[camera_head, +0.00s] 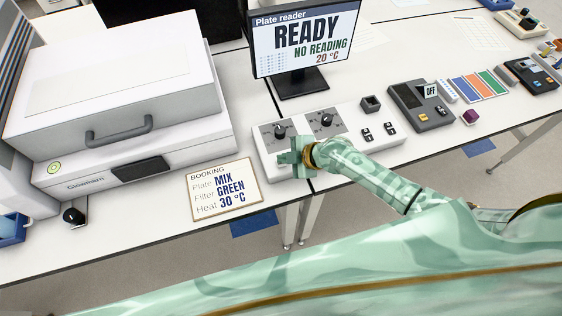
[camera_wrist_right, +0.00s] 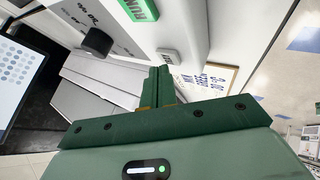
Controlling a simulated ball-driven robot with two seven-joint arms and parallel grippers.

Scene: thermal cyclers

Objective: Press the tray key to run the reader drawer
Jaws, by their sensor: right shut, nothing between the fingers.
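The plate reader (camera_head: 120,85) is the large white machine at left in the head view, with a grey handle on its front. The control panel (camera_head: 262,150) is a white box with two dark knobs. My right gripper (camera_head: 284,158) is shut and empty at the panel's front left part, and hides what lies beneath. In the right wrist view its closed fingertips (camera_wrist_right: 160,72) are just below a small pale key (camera_wrist_right: 169,56) whose lettering I cannot read; contact cannot be told. A green key (camera_wrist_right: 138,9) is farther up. My left gripper is not in view.
The monitor (camera_head: 304,40) reads READY, NO READING, 20 °C. A booking card (camera_head: 225,189) lies left of the panel, reading MIX, GREEN, 30 °C. Switches (camera_head: 378,131) and a grey device marked OFF (camera_head: 420,103) are to the right. The table's front edge is close by.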

